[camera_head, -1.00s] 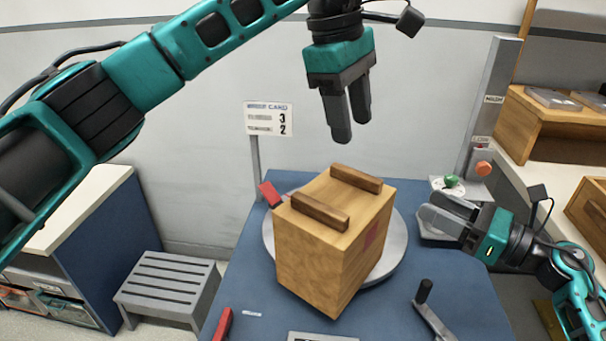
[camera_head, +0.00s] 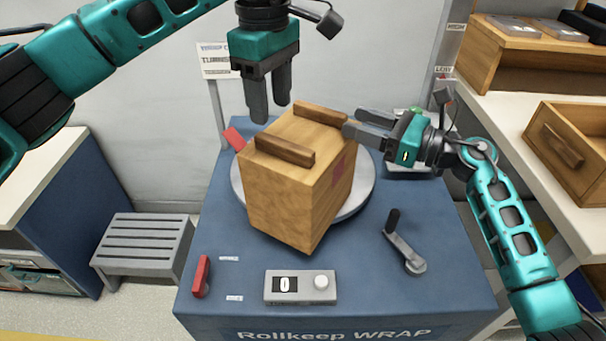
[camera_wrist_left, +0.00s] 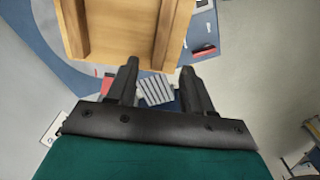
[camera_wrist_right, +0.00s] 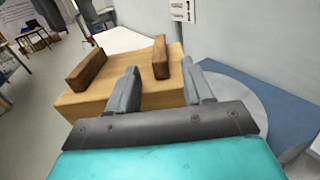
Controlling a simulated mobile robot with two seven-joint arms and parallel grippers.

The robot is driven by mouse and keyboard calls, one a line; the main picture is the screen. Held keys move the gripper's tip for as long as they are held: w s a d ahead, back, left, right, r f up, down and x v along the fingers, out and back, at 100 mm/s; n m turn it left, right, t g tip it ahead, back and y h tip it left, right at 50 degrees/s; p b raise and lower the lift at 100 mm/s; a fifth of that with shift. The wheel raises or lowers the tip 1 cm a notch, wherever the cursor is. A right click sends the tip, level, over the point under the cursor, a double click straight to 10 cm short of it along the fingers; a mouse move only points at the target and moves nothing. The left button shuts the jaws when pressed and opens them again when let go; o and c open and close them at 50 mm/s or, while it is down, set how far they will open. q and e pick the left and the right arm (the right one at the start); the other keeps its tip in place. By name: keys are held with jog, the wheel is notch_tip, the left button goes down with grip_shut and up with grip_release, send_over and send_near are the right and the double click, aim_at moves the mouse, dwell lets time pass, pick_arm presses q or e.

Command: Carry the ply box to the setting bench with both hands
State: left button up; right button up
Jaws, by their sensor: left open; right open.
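The ply box (camera_head: 290,190) is a light wooden cube with two dark wooden bars on top, the near-left bar (camera_head: 285,149) and the far-right bar (camera_head: 321,113). It stands on a round grey turntable (camera_head: 364,190) on a blue bench. My left gripper (camera_head: 268,112) is open, pointing down behind the box's far left edge; the box also shows in the left wrist view (camera_wrist_left: 120,30). My right gripper (camera_head: 352,123) is open and level, its fingertips close to the far-right bar. In the right wrist view its fingers (camera_wrist_right: 165,85) overlap the box top (camera_wrist_right: 90,103); contact cannot be told. The setting bench cannot be identified for certain.
The blue bench (camera_head: 350,268) carries a crank handle (camera_head: 404,245), a red handle (camera_head: 201,277) and a counter box (camera_head: 300,287) reading 0. A grey step stool (camera_head: 143,247) stands on the left.

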aim_at(273, 139)
pick_arm(q)
notch_tip(273, 139, down, 7)
jog(key=shift+r, duration=0.1)
pick_arm(e)
jog(key=x, duration=0.6)
jog(key=shift+w+a, duration=0.2)
jog(key=shift+a, duration=0.1)
pick_arm(q)
jog(key=shift+c, duration=0.2)
pick_arm(e)
jog(key=shift+c, duration=0.2)
pick_arm(q)
grip_shut()
pick_arm(e)
grip_shut()
pick_arm(q)
jog(key=shift+r, duration=0.15)
pick_arm(e)
jog(key=shift+r, duration=0.1)
